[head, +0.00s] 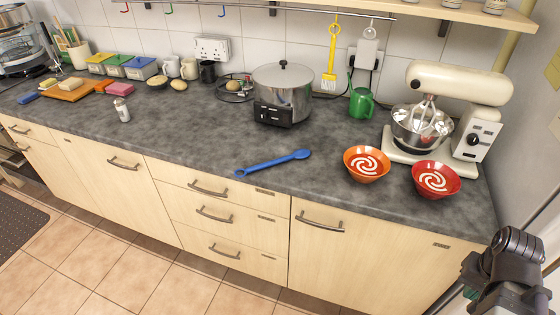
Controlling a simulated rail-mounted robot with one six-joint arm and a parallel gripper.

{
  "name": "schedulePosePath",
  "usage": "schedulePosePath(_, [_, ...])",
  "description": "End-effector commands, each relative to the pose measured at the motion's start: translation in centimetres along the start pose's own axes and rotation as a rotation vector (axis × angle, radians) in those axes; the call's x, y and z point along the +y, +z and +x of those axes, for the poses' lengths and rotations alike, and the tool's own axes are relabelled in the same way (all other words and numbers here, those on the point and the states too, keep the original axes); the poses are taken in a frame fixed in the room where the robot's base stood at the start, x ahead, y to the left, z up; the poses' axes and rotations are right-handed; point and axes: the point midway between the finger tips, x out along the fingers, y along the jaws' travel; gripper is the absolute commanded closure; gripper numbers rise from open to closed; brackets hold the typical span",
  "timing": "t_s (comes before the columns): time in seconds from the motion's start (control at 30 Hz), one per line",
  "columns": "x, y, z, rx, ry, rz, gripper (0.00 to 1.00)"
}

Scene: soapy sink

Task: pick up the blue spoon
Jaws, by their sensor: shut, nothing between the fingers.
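The blue spoon (262,165) lies flat on the dark grey worktop (215,150), near its front edge and left of the orange bowl. Its round end points right and its handle points left. Nothing covers it. My dark gripper (474,272) is at the lower right corner, in front of the cabinets and well apart from the spoon. It is shut and holds nothing.
An orange bowl (366,164) and a red bowl (436,180) stand right of the spoon.

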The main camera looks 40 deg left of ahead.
Motion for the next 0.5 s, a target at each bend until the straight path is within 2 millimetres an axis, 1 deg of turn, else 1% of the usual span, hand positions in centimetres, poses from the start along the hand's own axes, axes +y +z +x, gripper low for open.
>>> schedulePosePath(0.03, [0.0,0.0,0.0,0.0,0.0,0.0,1.0])
schedulePosePath(0.07, [0.0,0.0,0.0,0.0,0.0,0.0,0.97])
schedulePosePath(0.5, [0.0,0.0,0.0,0.0,0.0,0.0,0.55])
